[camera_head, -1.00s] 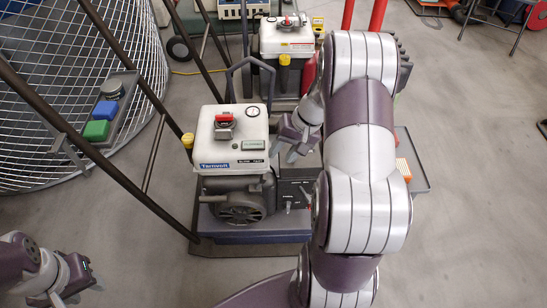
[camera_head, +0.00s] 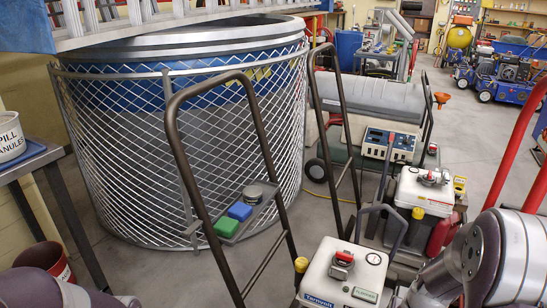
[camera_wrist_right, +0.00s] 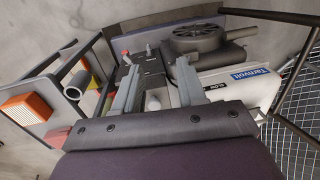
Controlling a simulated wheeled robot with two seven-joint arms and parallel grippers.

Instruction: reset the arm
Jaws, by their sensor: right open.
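My right arm (camera_head: 490,262) is at the lower right in the head view, beside the white Tarnvolt machine (camera_head: 340,272). In the right wrist view, the two grey fingers of my right gripper (camera_wrist_right: 157,88) stand apart with nothing held between them. The Tarnvolt machine's white body (camera_wrist_right: 245,88) and dark round housing are beyond the fingers there. Parts of my left arm (camera_head: 35,286) show at the lower left in the head view; its fingers cannot be made out.
A large mesh-caged tank (camera_head: 190,150) stands left. A second white-topped machine (camera_head: 424,190) is behind the Tarnvolt. A spill granules bucket (camera_head: 10,137) is far left.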

